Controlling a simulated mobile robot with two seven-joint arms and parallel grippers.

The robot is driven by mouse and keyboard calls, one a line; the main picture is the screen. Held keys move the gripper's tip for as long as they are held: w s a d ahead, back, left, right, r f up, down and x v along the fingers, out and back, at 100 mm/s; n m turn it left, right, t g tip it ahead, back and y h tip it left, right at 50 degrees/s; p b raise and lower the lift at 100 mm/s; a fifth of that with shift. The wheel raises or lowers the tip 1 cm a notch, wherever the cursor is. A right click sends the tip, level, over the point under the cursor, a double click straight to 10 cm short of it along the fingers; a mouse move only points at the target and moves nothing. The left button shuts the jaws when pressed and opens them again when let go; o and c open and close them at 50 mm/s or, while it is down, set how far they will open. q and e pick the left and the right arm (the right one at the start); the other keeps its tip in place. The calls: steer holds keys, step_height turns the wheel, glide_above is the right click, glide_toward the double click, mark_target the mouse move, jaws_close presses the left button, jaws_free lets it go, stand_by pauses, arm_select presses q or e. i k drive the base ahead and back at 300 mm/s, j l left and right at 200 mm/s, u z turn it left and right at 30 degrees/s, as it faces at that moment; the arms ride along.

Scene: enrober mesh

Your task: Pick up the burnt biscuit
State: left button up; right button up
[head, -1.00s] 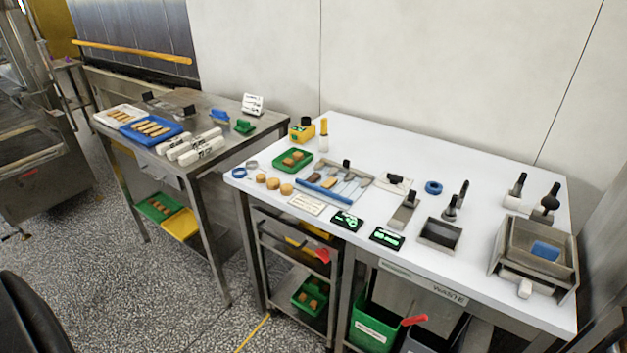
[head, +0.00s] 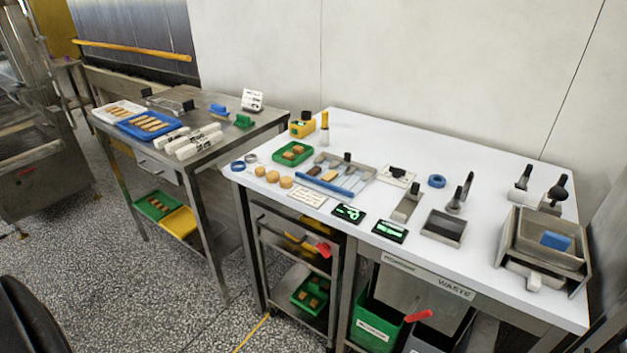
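Neither of my grippers is in view. On the white table (head: 440,180), a metal tray (head: 362,172) with a blue front bar holds a small dark brown piece (head: 314,170) beside a lighter tan one (head: 330,175). The dark piece may be the burnt biscuit, but it is too small to be sure. Three round golden biscuits (head: 273,177) lie on the table at the left front. A green tray (head: 280,160) behind them holds a few brown biscuits (head: 294,151).
Left, a steel table (head: 230,135) carries a blue tray (head: 122,130) of finger biscuits and white blocks (head: 198,145). Right stands a metal box device (head: 545,250). Small tools and two dark displays (head: 390,231) crowd the white table. Under it are a green bin (head: 372,325) and a shelf cart.

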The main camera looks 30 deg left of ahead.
mark_target(315, 170)
steer(key=i+j, duration=0.15)
steer(key=j, duration=0.2)
steer(key=i+j, duration=0.15)
steer(key=j, duration=0.15)
steer(key=i+j, duration=0.2)
steer(key=j, duration=0.15)
steer(key=i+j, duration=0.15)
steer(key=j, duration=0.2)
